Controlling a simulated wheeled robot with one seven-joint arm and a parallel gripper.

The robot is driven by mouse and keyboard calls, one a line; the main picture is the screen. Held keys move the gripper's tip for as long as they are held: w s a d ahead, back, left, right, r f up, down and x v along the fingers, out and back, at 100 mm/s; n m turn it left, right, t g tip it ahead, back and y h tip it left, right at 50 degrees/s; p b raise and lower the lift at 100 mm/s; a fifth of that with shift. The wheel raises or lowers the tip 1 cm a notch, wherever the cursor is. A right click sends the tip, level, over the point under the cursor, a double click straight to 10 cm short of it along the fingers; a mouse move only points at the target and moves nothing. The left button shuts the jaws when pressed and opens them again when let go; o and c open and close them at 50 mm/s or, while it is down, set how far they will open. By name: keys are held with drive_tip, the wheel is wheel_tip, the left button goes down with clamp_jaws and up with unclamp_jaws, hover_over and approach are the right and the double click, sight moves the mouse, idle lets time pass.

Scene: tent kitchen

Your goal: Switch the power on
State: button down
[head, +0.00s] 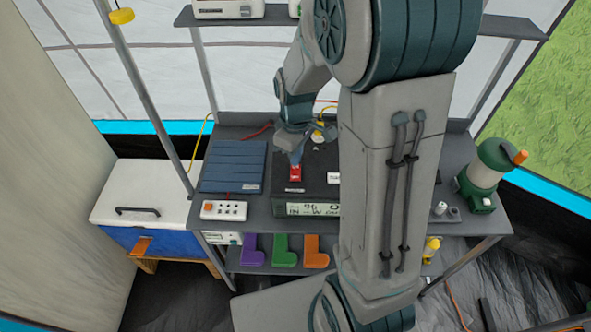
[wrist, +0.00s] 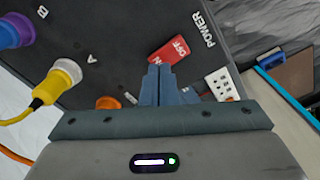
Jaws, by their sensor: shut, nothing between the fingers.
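The red power switch (wrist: 169,50) sits on the dark control box (wrist: 110,30), next to white "POWER" lettering, in the wrist view. Its "OFF" marking shows, and part of the "ON" marking shows by my fingers. In the head view the red switch (head: 295,173) is on the box's left part. My gripper (wrist: 159,68) is shut and empty, with its fingertips at the lower edge of the switch. I cannot tell whether they touch it. In the head view my gripper (head: 296,160) points down just above the switch, and my arm hides the box's right part.
A yellow plug (wrist: 62,82) with a cable and a purple plug (wrist: 14,30) are on the box. A white socket strip (head: 224,210) and a blue panel (head: 233,167) lie left of it. A green lantern (head: 486,165) stands right. A cooler (head: 140,195) is far left.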

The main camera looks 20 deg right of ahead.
drive_tip(key=shift+f+b, duration=0.8)
drive_tip(key=shift+f, duration=0.2)
idle(0.3)
drive_tip(key=shift+r+p, duration=2.6)
drive_tip(key=shift+r, duration=0.9)
drive_tip(key=shift+r, duration=0.1)
drive_tip(key=s+r+m+t, duration=0.3)
drive_tip(key=s+r+m, duration=0.5)
drive_tip(key=s+r, duration=0.4)
drive_tip(key=shift+s, duration=1.25)
